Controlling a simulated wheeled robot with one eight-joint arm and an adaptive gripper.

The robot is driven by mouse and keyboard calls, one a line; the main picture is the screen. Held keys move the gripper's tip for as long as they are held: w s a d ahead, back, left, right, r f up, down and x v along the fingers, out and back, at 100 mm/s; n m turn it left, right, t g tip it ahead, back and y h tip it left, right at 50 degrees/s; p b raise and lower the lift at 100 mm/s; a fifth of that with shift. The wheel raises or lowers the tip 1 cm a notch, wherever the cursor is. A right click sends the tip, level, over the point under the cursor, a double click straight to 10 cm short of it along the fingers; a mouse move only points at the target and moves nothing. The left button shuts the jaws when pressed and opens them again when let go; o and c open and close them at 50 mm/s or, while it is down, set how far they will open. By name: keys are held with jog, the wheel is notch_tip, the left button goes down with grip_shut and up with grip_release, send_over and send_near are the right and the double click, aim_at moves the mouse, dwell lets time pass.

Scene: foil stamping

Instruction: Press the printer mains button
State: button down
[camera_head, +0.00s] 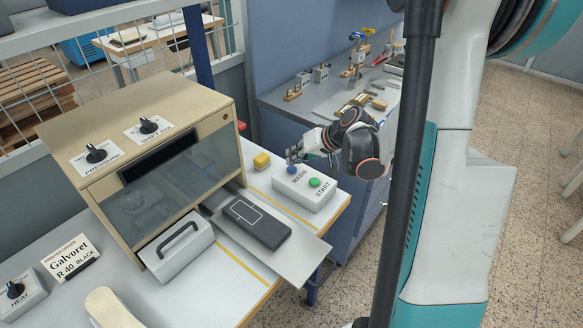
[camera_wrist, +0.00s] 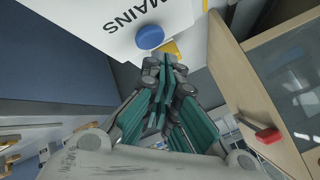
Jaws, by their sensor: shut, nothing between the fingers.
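The white button box (camera_head: 308,187) sits on the right part of the work table. It has a blue button (camera_head: 292,170) by the word MAINS and a green button (camera_head: 315,183) by the word START. My gripper (camera_head: 294,154) is just behind and above the blue button, its fingers shut and empty. In the wrist view, the blue button (camera_wrist: 150,37) shows close to the shut fingertips (camera_wrist: 163,62), beside the MAINS lettering. I cannot tell whether the fingertips touch it. The green button is out of the wrist view.
A wooden printer cabinet (camera_head: 175,130) with a glass front and two knobs stands left of the box. A flat dark block (camera_head: 256,223) lies on a metal plate in front. Tools lie on the back bench (camera_head: 322,120).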

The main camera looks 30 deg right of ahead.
aim_at(294, 167)
jog(key=shift+r, duration=0.1)
notch_tip(294, 167, up, 6)
jog(key=p, duration=0.4)
dwell(1.5)
